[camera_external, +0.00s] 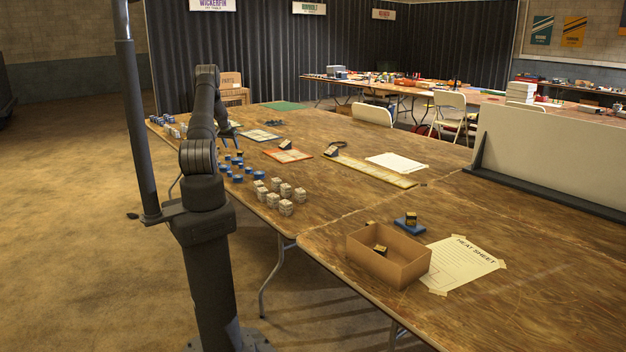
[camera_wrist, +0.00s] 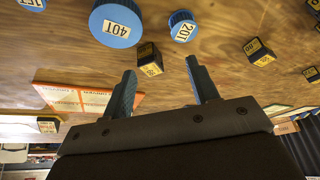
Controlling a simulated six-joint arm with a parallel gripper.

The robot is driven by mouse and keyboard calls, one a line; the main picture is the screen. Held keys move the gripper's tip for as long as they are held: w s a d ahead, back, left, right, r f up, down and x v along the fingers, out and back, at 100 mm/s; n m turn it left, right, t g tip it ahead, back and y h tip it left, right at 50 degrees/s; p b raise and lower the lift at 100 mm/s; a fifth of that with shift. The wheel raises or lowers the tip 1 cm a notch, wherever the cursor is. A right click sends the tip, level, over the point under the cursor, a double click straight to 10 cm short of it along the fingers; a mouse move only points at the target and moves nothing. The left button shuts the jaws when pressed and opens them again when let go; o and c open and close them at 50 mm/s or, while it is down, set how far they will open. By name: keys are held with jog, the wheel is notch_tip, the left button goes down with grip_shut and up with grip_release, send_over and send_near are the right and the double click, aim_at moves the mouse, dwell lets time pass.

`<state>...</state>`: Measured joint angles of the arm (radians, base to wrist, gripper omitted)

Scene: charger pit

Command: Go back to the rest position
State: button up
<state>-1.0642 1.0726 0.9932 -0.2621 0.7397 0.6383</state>
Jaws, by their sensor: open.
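My gripper (camera_external: 228,132) is over the left side of the long wooden table (camera_external: 345,130), at the end of my bent arm. Blue round pieces marked 40T (camera_wrist: 117,24) and 20T (camera_wrist: 182,26) lie on the table beyond the fingers.
Several white-grey stacks (camera_external: 286,208) stand along the table's near left edge. An orange-edged card (camera_external: 288,155) and a long yellow strip (camera_external: 370,172) lie mid-table. An open cardboard box (camera_external: 362,262), a blue stand (camera_external: 409,226) and a heat sheet (camera_external: 462,265) are at right. A grey panel (camera_external: 555,150) stands behind.

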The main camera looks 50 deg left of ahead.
jog(key=w+d+r+m+h, duration=0.1)
jog(key=w+d+r+m, duration=0.1)
jog(key=w+d, duration=1.05)
jog(key=w+d+r+m, duration=0.2)
jog(key=w+d+r, duration=0.1)
jog(key=w+d, duration=0.95)
jog(key=w+d+m, duration=0.1)
jog(key=w+d, duration=0.2)
jog(key=d, duration=0.7)
jog(key=w+d+m+h, duration=0.1)
jog(key=w+d, duration=0.3)
jog(key=d, duration=0.6)
jog(key=w+d+m+h, duration=0.1)
jog(key=w+d, duration=0.2)
jog(key=d, duration=0.6)
jog(key=shift+w+d+f+m+t, duration=0.25)
jog(key=shift+w+d+m+t, duration=0.05)
jog(key=shift+w+d, duration=0.1)
jog(key=s+a+n, duration=0.1)
jog(key=s+a, duration=0.1)
jog(key=a, duration=0.5)
jog(key=s+a+n, duration=0.1)
jog(key=s+a, duration=0.2)
jog(key=a, duration=0.4)
jog(key=s+a+y, duration=0.1)
jog(key=s+a, duration=0.1)
jog(key=a, duration=0.5)
jog(key=shift+s+n, duration=0.3)
jog(key=shift+n, duration=0.1)
